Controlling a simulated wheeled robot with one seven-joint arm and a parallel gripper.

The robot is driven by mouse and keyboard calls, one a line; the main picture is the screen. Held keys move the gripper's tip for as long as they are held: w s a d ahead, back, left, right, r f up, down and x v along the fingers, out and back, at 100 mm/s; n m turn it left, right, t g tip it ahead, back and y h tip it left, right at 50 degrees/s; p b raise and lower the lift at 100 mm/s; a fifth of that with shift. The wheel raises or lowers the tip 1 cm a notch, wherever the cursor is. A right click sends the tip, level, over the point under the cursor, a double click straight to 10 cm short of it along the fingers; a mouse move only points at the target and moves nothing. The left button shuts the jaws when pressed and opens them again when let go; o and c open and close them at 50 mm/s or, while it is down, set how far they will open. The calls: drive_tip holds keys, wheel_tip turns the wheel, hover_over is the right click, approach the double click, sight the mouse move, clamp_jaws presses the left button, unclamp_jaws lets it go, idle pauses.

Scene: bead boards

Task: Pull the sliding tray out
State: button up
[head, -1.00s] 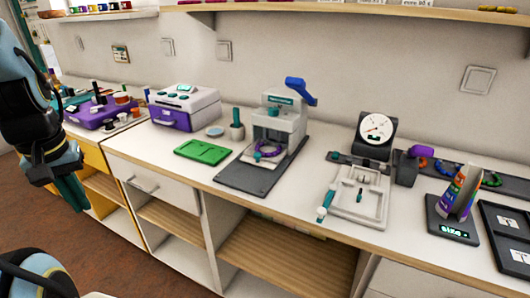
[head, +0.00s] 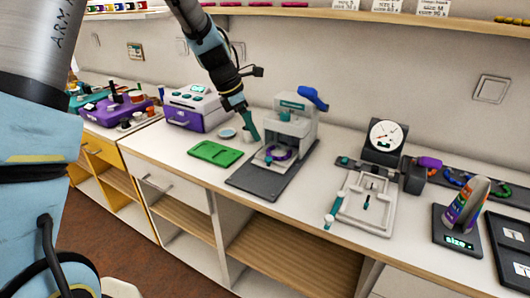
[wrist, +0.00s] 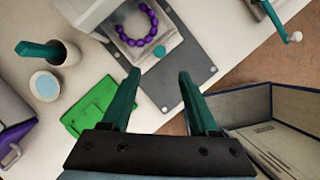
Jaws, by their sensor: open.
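The sliding tray (wrist: 166,44) is a pale plate with a teal knob (wrist: 160,51) at its front, seen in the wrist view. A ring of purple beads (wrist: 150,38) lies on it. The tray sits low in a white press (head: 291,126) with a blue handle, on a dark base plate (head: 262,184). My gripper (wrist: 158,76) has two teal fingers, spread apart with nothing between them. In the wrist view the knob appears just beyond and between the fingertips. In the head view my gripper (head: 250,128) is above the counter at the press's left side.
A green board (head: 215,154) and a cup with a teal stick (wrist: 62,52) are left of the press. A white and purple box (head: 196,108) stands farther left. Open shelves (head: 285,250) lie below the counter.

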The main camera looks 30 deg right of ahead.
sight(267, 158)
drive_tip(key=p+x, duration=0.2)
drive_tip(key=x, duration=0.8)
drive_tip(key=shift+f, duration=0.3)
drive_tip(key=shift+c, duration=0.4)
clamp_jaws()
idle(0.6)
